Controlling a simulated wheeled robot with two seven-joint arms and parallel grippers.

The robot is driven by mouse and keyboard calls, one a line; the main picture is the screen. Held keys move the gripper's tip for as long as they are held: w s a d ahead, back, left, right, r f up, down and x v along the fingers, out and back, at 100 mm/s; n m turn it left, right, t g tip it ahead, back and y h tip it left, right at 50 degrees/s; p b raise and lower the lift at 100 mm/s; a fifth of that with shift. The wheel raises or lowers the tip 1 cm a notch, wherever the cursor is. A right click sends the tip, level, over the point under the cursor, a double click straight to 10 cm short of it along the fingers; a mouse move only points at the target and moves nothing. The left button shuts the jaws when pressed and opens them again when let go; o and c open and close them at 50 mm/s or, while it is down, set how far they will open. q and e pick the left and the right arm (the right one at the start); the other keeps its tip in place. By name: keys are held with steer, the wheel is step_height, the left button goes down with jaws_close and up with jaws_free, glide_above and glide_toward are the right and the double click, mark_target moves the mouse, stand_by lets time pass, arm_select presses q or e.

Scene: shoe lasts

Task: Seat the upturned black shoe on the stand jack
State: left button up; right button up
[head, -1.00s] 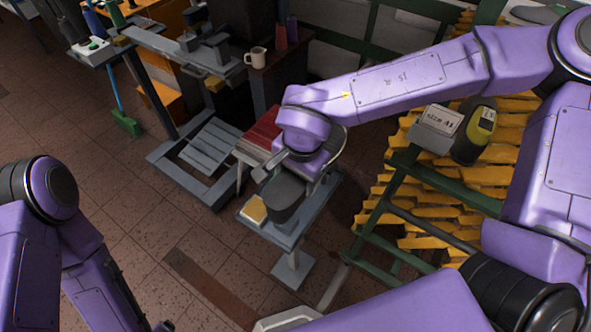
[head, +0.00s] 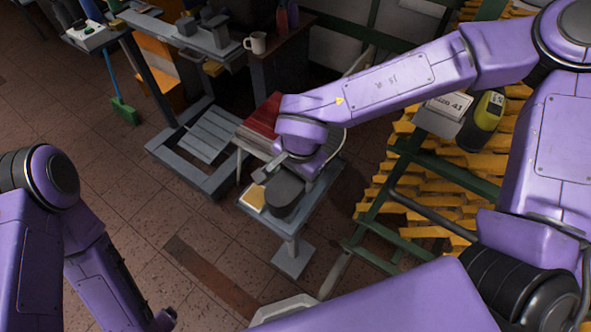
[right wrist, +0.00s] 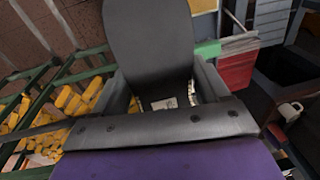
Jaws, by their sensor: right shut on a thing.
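The black shoe (head: 285,196) is in my right gripper (head: 286,174), sole up, over the top of the low grey stand (head: 322,192). In the right wrist view the dark flat sole (right wrist: 148,38) stretches away between the two grey fingers of my right gripper (right wrist: 166,88). The fingers are shut on the shoe's near end. The jack is hidden under the shoe and gripper, so I cannot tell whether the shoe touches it. Of my left arm only links show at the lower left. Its gripper is out of view.
A yellow pad (head: 252,197) lies on the stand beside the shoe. A red stack (head: 262,122) is just behind. A mug (head: 255,42) is on the back bench.

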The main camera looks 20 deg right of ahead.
steer(key=shift+f, duration=0.1)
stand_by(0.5)
steer(key=o, duration=1.8)
steer(key=shift+o, duration=0.2)
steer(key=shift+s, duration=0.1)
step_height(320, 180, up, 10)
steer(key=s, duration=0.1)
steer(key=shift+s+r, duration=0.2)
steer(key=shift+r, duration=0.05)
